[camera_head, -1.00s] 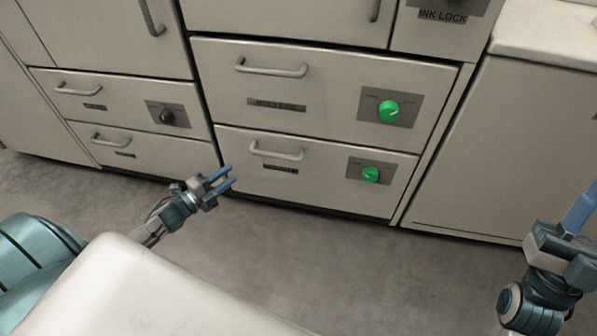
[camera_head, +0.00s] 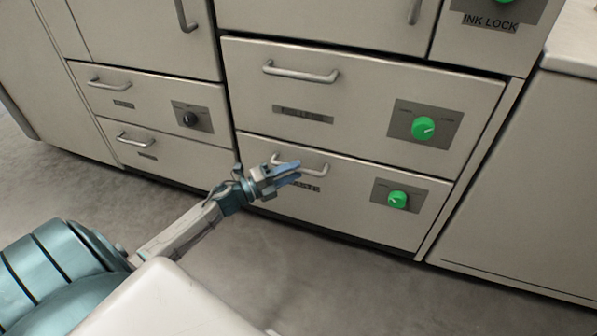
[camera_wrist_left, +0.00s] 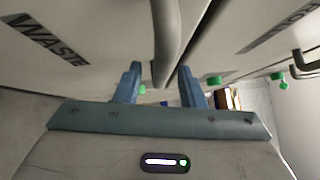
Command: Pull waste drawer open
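The waste drawer (camera_head: 345,207) is the lower drawer of the middle column and looks closed, flush with the cabinet. Its pale bar handle (camera_head: 318,169) is partly hidden behind my left gripper (camera_head: 296,172). In the left wrist view the WASTE label (camera_wrist_left: 46,38) shows at the left, and the handle (camera_wrist_left: 166,40) runs down between the two blue fingers of my left gripper (camera_wrist_left: 160,85). The fingers are apart, one on each side of the bar; I cannot tell whether either touches it. My right gripper is out of view.
A second drawer (camera_head: 370,95) with its own handle and green knob (camera_head: 424,128) is directly above. The waste drawer has a green knob (camera_head: 397,199) at its right. Smaller drawers (camera_head: 150,95) stand to the left. The grey floor (camera_head: 330,290) in front is clear.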

